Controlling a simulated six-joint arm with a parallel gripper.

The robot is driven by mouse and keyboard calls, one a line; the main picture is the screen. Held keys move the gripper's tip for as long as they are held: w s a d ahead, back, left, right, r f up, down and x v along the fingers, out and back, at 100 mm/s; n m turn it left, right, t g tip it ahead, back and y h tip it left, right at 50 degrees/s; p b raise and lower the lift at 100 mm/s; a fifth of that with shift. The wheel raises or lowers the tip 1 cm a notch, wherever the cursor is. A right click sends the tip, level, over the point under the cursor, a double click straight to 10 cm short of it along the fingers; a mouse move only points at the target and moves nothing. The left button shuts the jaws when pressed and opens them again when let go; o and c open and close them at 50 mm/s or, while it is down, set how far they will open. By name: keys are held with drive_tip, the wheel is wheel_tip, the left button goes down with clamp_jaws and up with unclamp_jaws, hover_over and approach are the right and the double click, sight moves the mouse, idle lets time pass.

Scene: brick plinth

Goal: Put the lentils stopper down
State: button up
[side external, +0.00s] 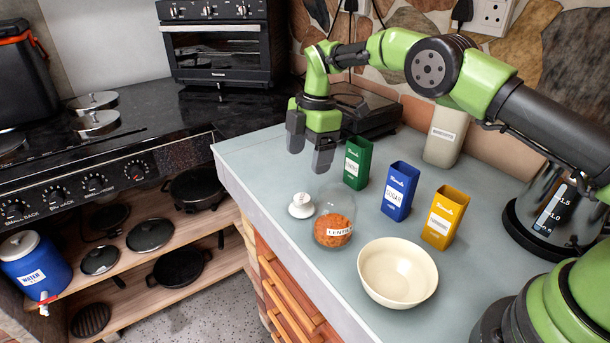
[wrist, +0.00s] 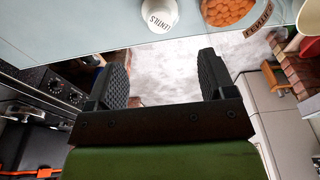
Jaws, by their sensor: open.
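The lentils stopper (side external: 301,206) is white with a round knob and rests on the grey countertop near its left edge. It also shows in the wrist view (wrist: 160,15) at the top, with lentils lettering on its side. The lentils jar (side external: 334,219) is clear glass, holds orange lentils and stands just right of the stopper; it also shows in the wrist view (wrist: 232,10), cut by the top edge. My gripper (side external: 309,158) is open and empty, above and behind the stopper and clear of it. Its two fingers are wide apart in the wrist view (wrist: 162,80).
A cream bowl (side external: 397,275) stands right of the jar. Green (side external: 357,163), blue (side external: 400,191) and yellow (side external: 445,217) canisters stand behind them. A beige container (side external: 445,135) is near the wall. The counter left of the green canister is clear. A stove (side external: 80,170) is at the left.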

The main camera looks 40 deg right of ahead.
drive_tip(key=shift+d+r, duration=0.15)
drive_tip(key=shift+r, duration=0.65)
drive_tip(key=s+d+r+m+t, duration=0.1)
drive_tip(key=s+r+m+t, duration=0.1)
drive_tip(key=s+r+m, duration=0.5)
drive_tip(key=s+d+r+m+t, duration=0.1)
drive_tip(key=s+r+m, duration=0.25)
drive_tip(key=r, duration=0.85)
drive_tip(key=s+m+t, duration=0.4)
drive_tip(key=s+m, duration=0.7)
drive_tip(key=s, duration=0.9)
drive_tip(key=shift+d+f, duration=0.45)
